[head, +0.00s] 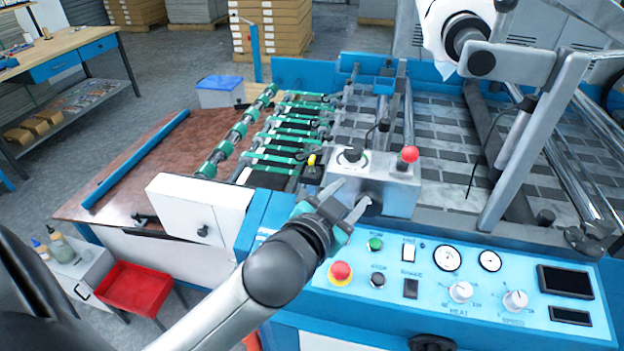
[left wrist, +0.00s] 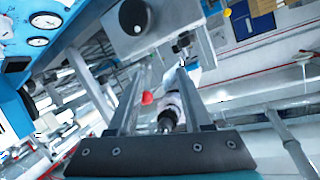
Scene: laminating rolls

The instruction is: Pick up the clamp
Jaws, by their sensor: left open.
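My left gripper (head: 350,196) is open in the head view, its two fingers apart with nothing seen between them. It is in front of a grey metal box (head: 398,196) on the blue machine. The box carries a black knob (head: 352,154) and a red ball-topped lever (head: 409,154). In the left wrist view, the open fingers of my left gripper (left wrist: 165,82) point away from the camera. The box with its black knob (left wrist: 134,16) is at the top, and the red ball (left wrist: 147,98) shows between the fingers. I cannot tell which part is the clamp. My right gripper is not in view.
A blue control panel (head: 460,268) with dials and buttons lies below and right of my left gripper. Green-banded rollers (head: 235,135) and a white box (head: 190,208) are to its left. A red tray (head: 135,288) stands at lower left. Grey bars (head: 525,145) rise at right.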

